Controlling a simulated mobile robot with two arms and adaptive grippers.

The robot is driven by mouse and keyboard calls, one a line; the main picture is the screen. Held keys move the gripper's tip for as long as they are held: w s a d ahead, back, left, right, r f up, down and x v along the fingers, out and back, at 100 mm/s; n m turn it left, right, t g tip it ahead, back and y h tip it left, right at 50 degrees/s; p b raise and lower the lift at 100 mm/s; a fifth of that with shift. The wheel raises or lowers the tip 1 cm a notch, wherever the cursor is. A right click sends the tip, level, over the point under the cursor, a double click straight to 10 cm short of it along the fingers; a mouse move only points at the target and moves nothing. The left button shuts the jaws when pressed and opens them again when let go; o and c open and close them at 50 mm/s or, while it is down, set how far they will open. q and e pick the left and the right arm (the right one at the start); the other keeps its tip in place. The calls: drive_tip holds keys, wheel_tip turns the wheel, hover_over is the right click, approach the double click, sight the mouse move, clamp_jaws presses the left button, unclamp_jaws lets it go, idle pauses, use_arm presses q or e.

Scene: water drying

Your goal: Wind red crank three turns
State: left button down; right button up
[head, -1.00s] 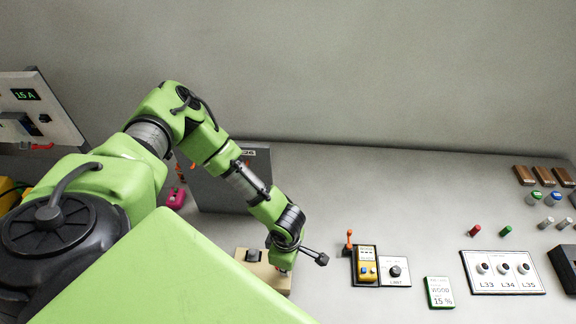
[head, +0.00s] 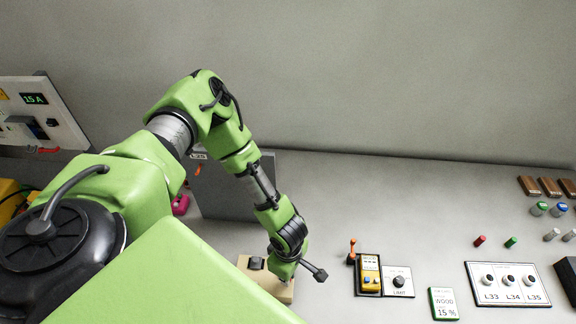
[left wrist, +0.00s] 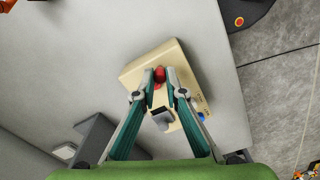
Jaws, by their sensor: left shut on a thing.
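A cream box (left wrist: 152,62) lies on the grey surface in the left wrist view; part of it also shows in the head view (head: 284,291). The red crank's knob (left wrist: 159,74) stands out at the box's far part, between my left fingertips. My left gripper (left wrist: 165,91) is shut on this red knob. The rest of the crank is mostly hidden by the fingers. In the head view my left wrist covers the crank and fingertips. My right gripper is in neither view.
A grey upright panel (head: 225,190) stands behind my left arm. To the right are an orange-handled lever (head: 352,250), a yellow unit (head: 370,274) and a knob panel (head: 508,284).

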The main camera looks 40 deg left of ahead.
use_arm(q)
drive_tip(key=c, duration=2.1)
unclamp_jaws()
drive_tip(key=shift+r, duration=3.75)
